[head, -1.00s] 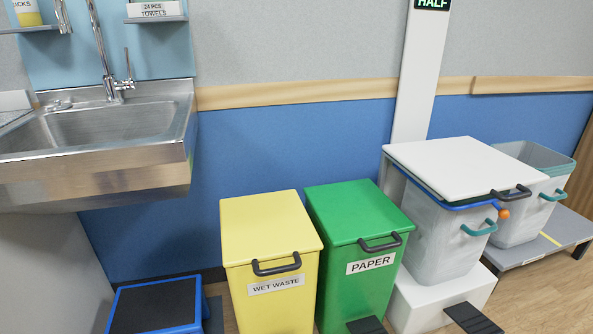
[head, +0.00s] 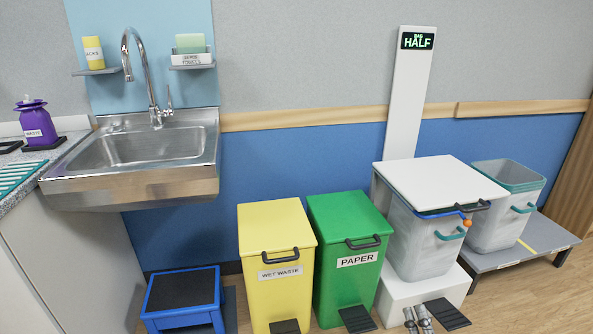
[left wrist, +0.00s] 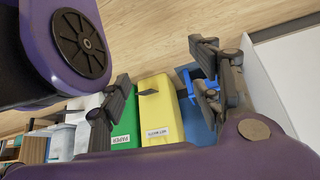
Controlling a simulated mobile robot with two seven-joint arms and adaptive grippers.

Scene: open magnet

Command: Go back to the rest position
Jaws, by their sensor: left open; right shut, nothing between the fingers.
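My right gripper (head: 418,318) shows at the bottom edge of the head view, its grey fingers shut and empty. It appears in front of the white base and pedal under the lidded bin. My left gripper (left wrist: 163,66) shows in the left wrist view with its two dark fingers spread wide and nothing between them. The yellow and green bins appear beyond its fingers, apart from them. The left gripper is outside the head view.
A yellow WET WASTE bin (head: 276,234), a green PAPER bin (head: 346,222) and a white-lidded bin (head: 440,183) stand along the wall. A blue step stool (head: 183,292) is below the sink (head: 150,150). Another bin (head: 510,180) stands on a grey platform at right.

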